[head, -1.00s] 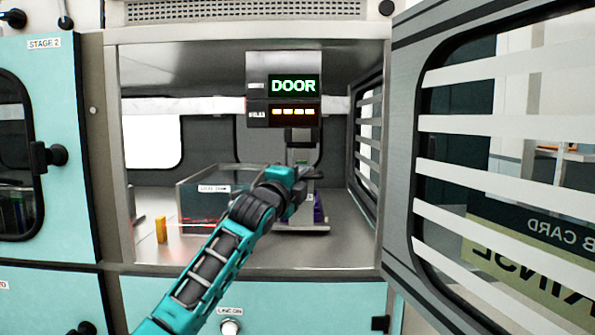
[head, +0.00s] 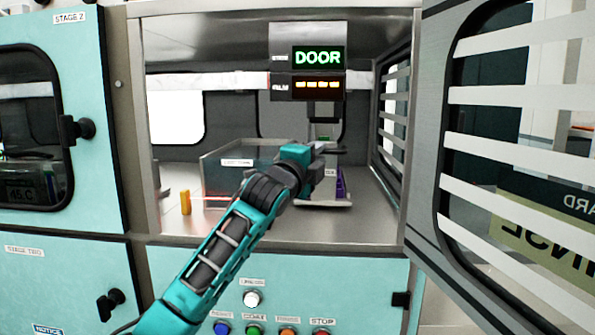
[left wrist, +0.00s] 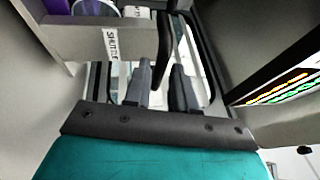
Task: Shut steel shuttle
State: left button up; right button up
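The steel shuttle (head: 325,203) is a low metal tray on the floor of the open chamber, with a purple item (head: 341,186) on it. In the left wrist view its grey wall (left wrist: 82,38) with a label shows at upper left. My left gripper (head: 325,155) is over the shuttle area, and the wrist partly hides it. In the left wrist view its two fingers (left wrist: 162,85) stand apart, with a dark bar (left wrist: 163,40) showing between them. I cannot tell whether they touch the bar. My right gripper is not in view.
The slatted door (head: 520,150) stands open at right. A display reading DOOR (head: 318,57) hangs above. Coloured buttons (head: 254,331) line the panel below the chamber.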

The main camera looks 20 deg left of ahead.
pick_arm(q)
jog(key=v, duration=1)
jog(key=shift+b, duration=0.35)
jog(key=shift+r, duration=0.15)
